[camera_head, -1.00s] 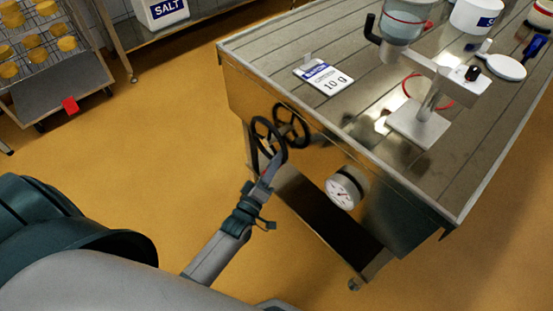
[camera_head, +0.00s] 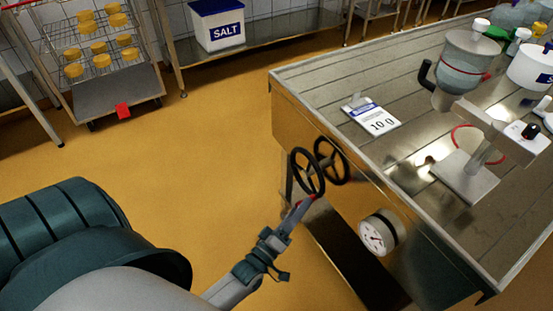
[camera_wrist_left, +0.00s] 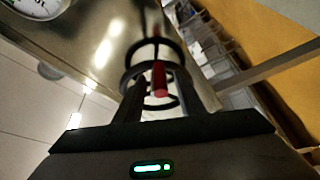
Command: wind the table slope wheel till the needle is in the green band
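The black slope wheel (camera_head: 307,172) stands off the near steel side of the table (camera_head: 285,108), with what looks like its reflection behind it. My left gripper (camera_head: 303,205) reaches the wheel's lower rim. In the left wrist view, the wheel (camera_wrist_left: 152,47) lies ahead and its red handle (camera_wrist_left: 160,78) sits between my two spread fingers, with gaps on both sides. A round white gauge (camera_head: 376,236) is on the same table side, right of the wheel; its needle and any green band are too small to read. My right gripper is out of view.
On the table are a card reading 10 g (camera_head: 373,116), a stand (camera_head: 466,178) with a funnel-like vessel (camera_head: 467,66), and a white tub (camera_head: 533,66). A cheese rack (camera_head: 105,85) and salt bin (camera_head: 218,27) stand at the back. The floor left of the table is clear.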

